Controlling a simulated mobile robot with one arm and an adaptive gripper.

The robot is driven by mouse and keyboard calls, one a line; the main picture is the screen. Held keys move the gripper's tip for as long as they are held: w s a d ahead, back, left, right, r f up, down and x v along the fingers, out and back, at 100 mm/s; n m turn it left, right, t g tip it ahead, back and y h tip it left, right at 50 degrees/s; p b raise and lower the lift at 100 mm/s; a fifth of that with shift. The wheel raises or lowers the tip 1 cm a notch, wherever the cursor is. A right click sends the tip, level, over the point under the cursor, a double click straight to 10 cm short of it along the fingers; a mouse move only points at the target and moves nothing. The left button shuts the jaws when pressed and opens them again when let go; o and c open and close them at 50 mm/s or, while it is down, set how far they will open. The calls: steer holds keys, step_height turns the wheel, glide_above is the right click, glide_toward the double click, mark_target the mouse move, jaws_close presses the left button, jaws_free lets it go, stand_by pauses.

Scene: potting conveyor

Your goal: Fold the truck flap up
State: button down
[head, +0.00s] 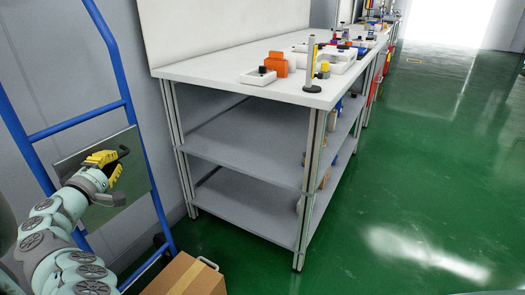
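The truck (52,128) is a blue tubular hand truck leaning by the wall at the left of the head view. Its flap (140,178) looks like a flat grey, shiny metal plate, standing steeply against the blue frame. My gripper (122,162), yellow with dark tips, is in front of the plate and covers its middle. The fingers appear apart, with nothing visible between them. I cannot tell whether they touch the plate. My arm and gripper hide part of the lower frame and the plate's lower left.
A cardboard box (185,278) stands on the floor near the truck's foot. A white workbench (225,72) with grey shelves (245,140) is to the right, bearing small parts and an upright post (311,65). The green floor (420,170) further right is clear.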

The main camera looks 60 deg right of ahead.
steer(key=shift+w+a+n+y+p, duration=0.1)
steer(key=shift+w+n+y+p, duration=0.2)
steer(key=shift+w+n, duration=0.45)
steer(key=shift+w+a+f, duration=0.15)
steer(key=shift+w, duration=0.05)
steer(key=c, duration=1.1)
jaws_free()
steer(key=shift+w+r, duration=0.25)
steer(key=shift+r, duration=0.05)
steer(key=shift+o, duration=0.4)
steer(key=shift+s, duration=0.1)
steer(key=shift+d, duration=0.2)
